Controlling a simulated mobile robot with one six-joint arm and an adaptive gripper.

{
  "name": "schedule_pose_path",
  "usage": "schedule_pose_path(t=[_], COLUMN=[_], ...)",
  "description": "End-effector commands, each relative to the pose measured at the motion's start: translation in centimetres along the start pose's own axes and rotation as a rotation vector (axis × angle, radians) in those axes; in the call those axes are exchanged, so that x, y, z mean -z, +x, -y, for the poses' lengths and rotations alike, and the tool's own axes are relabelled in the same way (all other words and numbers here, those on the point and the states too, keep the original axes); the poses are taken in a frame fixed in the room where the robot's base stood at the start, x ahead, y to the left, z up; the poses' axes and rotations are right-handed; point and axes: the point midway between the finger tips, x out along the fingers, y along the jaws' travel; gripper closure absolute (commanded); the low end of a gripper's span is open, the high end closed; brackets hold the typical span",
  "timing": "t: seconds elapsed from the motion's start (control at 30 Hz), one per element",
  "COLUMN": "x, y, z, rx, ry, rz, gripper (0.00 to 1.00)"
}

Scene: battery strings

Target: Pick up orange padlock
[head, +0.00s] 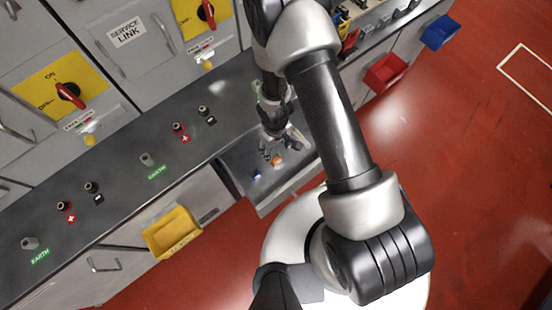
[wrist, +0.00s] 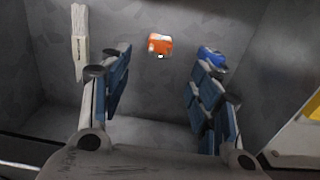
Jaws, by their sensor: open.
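The orange padlock (wrist: 160,44) lies on the grey floor of an open drawer (wrist: 150,100), in the upper middle of the wrist view. It also shows small in the head view (head: 277,160), just below my gripper (head: 268,150). In the wrist view my gripper (wrist: 162,72) is open, with its two blue-padded fingers apart. The padlock appears between and beyond the fingertips, and nothing is held. A blue padlock (wrist: 212,57) lies by the right fingertip, partly behind it, and shows in the head view (head: 257,175) too.
A pale upright object (wrist: 80,42) is at the left in the drawer. Drawer walls stand close around the gripper. In the head view a yellow bin (head: 172,232) hangs on the cabinet front, and red (head: 385,72) and blue (head: 440,32) bins hang at upper right. Terminals line the countertop (head: 130,160).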

Motion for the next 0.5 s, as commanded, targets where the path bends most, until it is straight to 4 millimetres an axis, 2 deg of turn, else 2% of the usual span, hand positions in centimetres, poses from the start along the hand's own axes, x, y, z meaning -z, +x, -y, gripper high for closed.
schedule_pose_path(t=[0.03,0.3,0.5], x=[0.0,0.0,0.0], y=[1.3,5.0,5.9], z=[0.0,0.0,0.0], rx=[0.000,0.000,0.000], ry=[0.000,0.000,0.000], rz=[0.000,0.000,0.000], gripper=[0.43,0.43,0.43])
